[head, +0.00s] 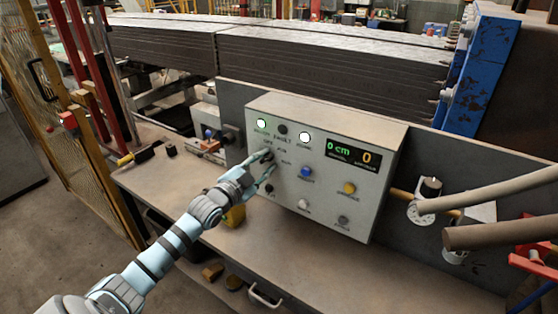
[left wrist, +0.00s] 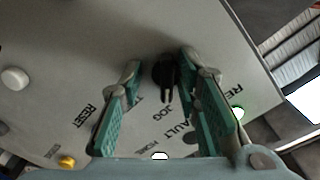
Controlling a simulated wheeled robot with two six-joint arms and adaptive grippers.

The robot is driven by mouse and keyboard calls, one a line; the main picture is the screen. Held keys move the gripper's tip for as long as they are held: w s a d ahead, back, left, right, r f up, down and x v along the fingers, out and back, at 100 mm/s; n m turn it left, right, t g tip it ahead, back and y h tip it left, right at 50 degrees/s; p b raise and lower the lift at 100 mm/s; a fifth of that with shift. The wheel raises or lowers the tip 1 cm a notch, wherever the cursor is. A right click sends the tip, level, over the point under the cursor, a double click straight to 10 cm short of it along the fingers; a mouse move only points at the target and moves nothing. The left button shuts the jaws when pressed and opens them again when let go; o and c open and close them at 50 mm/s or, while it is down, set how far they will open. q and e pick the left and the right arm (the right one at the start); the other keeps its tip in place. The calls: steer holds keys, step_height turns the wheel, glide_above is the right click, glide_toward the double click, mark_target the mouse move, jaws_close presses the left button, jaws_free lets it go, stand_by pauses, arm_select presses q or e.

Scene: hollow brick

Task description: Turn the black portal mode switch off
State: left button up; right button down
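The grey control panel box (head: 365,130) stands on the bench, with its face toward me. In the left wrist view, the black mode switch (left wrist: 164,72) is a round knob with a raised grip bar, beside lettering that reads JOG. In the head view, the switch (head: 269,156) is partly hidden by my left gripper (head: 266,162). In the left wrist view, my left gripper (left wrist: 160,68) is open, with one green-padded finger on each side of the switch. A gap shows on the left side; contact on the right cannot be told. My right gripper is not in view.
Thick tan rods (head: 495,190) reach in at right. A drawer handle (head: 265,296) sticks out below.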

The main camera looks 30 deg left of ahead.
arm_select(q)
steer(key=shift+w+r, duration=0.1)
steer(key=shift+r, duration=0.05)
steer(key=shift+d+r, duration=0.1)
steer(key=shift+r, duration=0.1)
steer(key=shift+s+r, duration=0.1)
steer(key=shift+s, duration=0.25)
steer(key=shift+w+a, duration=0.1)
steer(key=shift+a, duration=0.15)
steer(key=c, duration=0.6)
jaws_close()
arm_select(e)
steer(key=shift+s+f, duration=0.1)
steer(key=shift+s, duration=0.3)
arm_select(q)
steer(key=shift+n, duration=0.4)
steer(key=n+p, duration=0.1)
steer(key=n, duration=0.2)
steer(key=shift+n+p, duration=0.65)
steer(key=shift+n, duration=2.05)
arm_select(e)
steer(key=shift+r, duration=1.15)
arm_select(q)
steer(key=shift+d, duration=0.1)
